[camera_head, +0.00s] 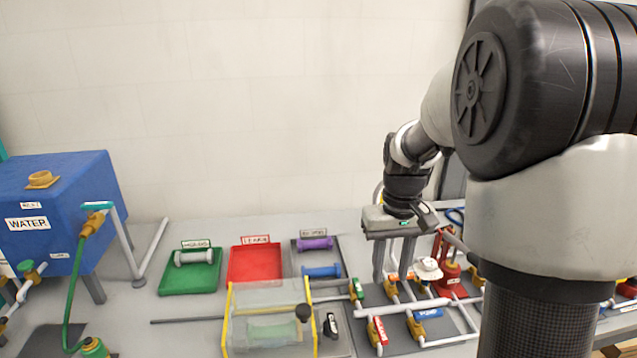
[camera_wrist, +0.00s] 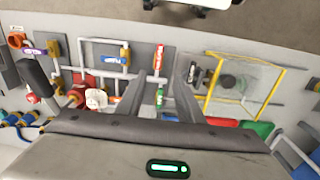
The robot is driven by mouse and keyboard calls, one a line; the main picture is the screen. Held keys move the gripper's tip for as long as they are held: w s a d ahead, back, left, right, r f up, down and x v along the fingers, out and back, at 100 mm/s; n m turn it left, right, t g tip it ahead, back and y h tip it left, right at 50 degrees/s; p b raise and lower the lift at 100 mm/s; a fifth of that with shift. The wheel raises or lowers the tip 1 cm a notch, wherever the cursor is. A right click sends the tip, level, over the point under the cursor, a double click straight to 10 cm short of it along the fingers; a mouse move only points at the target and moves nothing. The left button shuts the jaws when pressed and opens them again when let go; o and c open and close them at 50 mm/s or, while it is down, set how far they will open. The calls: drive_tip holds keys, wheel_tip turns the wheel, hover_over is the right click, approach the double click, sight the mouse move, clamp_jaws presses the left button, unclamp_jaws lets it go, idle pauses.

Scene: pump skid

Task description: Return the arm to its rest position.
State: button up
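My arm reaches in from the right in the head view and bends down over the bench. My gripper (camera_head: 393,275) points down above the back part of the pipework, left of the red pump fitting (camera_head: 447,270). Its two fingers stand apart with nothing between them. In the wrist view, my gripper (camera_wrist: 166,75) also shows two separated fingertips, with pipework and a green fitting (camera_wrist: 160,97) beyond. I cannot tell how far the fingertips are above the pipes. My upper arm hides the right part of the bench in the head view.
A clear box with yellow edges (camera_head: 229,325) stands at front centre. Behind it are a green tray (camera_head: 190,285) with a grey-white spool, a red empty tray (camera_head: 256,264), and purple (camera_head: 316,243) and blue (camera_head: 322,271) spools. A blue water tank (camera_head: 70,190) stands left.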

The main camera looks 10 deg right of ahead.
drive_tip(key=s+a+r+t, duration=0.2)
drive_tip(key=s+a+r, duration=0.2)
drive_tip(key=s, duration=0.5)
drive_tip(key=s+a+r+t, duration=0.3)
drive_tip(key=s+a+r, duration=0.1)
drive_tip(key=s+r, duration=0.3)
drive_tip(key=shift+s+a+r, duration=0.35)
drive_tip(key=shift+s+r, duration=0.05)
drive_tip(key=shift+s, duration=0.6)
